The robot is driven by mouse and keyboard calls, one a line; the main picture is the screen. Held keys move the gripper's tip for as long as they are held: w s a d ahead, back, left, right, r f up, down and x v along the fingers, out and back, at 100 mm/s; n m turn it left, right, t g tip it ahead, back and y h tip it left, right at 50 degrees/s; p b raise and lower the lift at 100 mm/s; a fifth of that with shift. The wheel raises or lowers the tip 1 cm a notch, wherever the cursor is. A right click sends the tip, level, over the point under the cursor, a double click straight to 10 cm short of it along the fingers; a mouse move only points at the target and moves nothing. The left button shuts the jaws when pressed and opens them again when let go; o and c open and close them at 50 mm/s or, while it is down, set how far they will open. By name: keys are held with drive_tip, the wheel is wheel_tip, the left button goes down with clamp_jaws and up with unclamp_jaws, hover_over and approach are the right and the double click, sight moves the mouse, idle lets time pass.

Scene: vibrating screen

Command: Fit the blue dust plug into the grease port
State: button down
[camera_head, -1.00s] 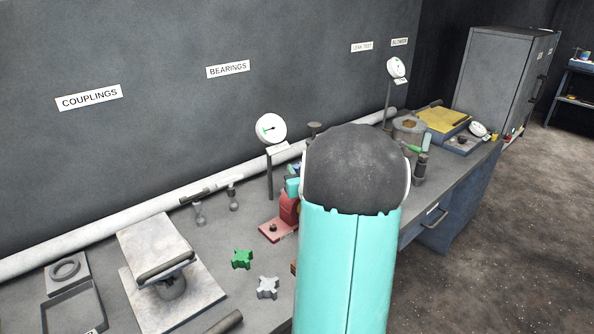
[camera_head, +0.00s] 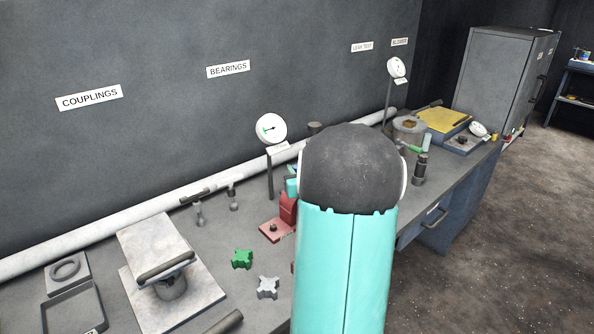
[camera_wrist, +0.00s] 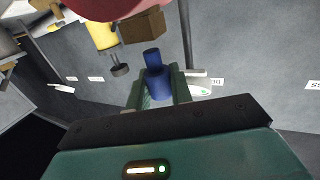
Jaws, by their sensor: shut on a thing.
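In the wrist view the blue dust plug (camera_wrist: 157,82) sits between the two fingers of my gripper (camera_wrist: 158,90), which is shut on it. Its narrower end points away from my palm. A red body (camera_wrist: 112,7) crosses the top edge of the wrist view, beyond the plug and apart from it. In the head view a red stand (camera_head: 288,208) is partly hidden behind my arm. My gripper is hidden there too. I cannot make out the grease port in either view.
In the wrist view a brown block (camera_wrist: 142,25) and a yellow cylinder (camera_wrist: 101,34) are close beyond the plug. In the head view a gauge (camera_head: 271,129) on a post stands behind the red stand. Green (camera_head: 242,259) and grey (camera_head: 268,287) knobs lie on the bench.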

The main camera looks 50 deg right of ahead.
drive_tip(key=shift+f, duration=1.4)
drive_tip(key=c, duration=1.2)
unclamp_jaws()
drive_tip(key=shift+o, duration=0.2)
drive_tip(key=v, duration=1.3)
drive_tip(key=shift+s+a, duration=0.2)
drive_tip(key=shift+s, duration=0.2)
